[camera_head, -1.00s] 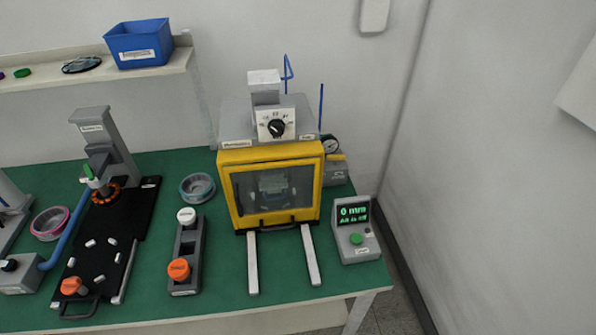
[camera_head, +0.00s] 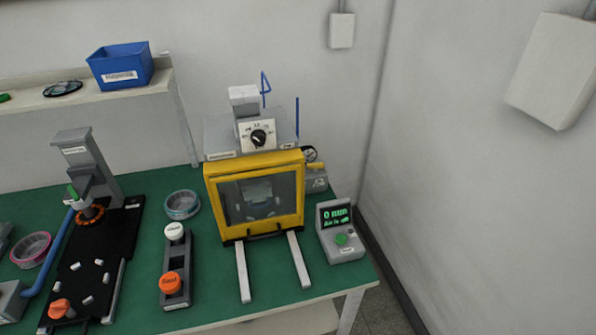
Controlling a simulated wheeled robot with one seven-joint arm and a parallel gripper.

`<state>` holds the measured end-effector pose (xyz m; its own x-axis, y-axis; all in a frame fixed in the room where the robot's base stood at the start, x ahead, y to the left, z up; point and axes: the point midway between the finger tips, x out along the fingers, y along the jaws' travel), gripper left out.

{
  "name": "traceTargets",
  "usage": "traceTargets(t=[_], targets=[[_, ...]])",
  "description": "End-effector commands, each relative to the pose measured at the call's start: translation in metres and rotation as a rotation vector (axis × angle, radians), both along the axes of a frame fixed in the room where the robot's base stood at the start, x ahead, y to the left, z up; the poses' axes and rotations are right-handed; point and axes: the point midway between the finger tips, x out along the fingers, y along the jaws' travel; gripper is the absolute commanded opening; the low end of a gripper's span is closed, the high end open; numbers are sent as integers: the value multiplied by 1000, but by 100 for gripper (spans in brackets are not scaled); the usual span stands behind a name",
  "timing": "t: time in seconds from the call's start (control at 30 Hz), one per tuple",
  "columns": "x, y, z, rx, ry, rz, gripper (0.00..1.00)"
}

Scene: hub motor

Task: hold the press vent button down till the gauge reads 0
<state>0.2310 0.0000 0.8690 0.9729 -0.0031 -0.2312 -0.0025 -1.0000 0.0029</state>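The press (camera_head: 255,157) has a yellow-framed, see-through front door, shut, and a knob dial (camera_head: 258,138) on top. A small round gauge (camera_head: 309,154) sits behind its right side, partly hidden by the press. The gauge needle is too small to read. A grey block with a yellow part (camera_head: 316,180) is beside the gauge. I cannot tell which part is the vent button. My gripper is not in view.
A grey display box (camera_head: 340,240) with a green button reads "0 mm". A grey box (camera_head: 179,270) with white and orange knobs stands left of the press. Two pale rails (camera_head: 243,272) reach forward from the press. A black fixture (camera_head: 95,255) stands farther left.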

Motion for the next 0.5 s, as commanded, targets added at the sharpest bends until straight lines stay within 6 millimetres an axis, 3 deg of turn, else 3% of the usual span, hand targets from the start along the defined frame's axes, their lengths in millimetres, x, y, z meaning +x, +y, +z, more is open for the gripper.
traceTargets(t=[0.07, 0.2, 0.23, 0.5], targets=[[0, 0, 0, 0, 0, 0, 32], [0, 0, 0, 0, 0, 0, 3], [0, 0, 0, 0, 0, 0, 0], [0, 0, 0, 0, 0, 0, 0]])
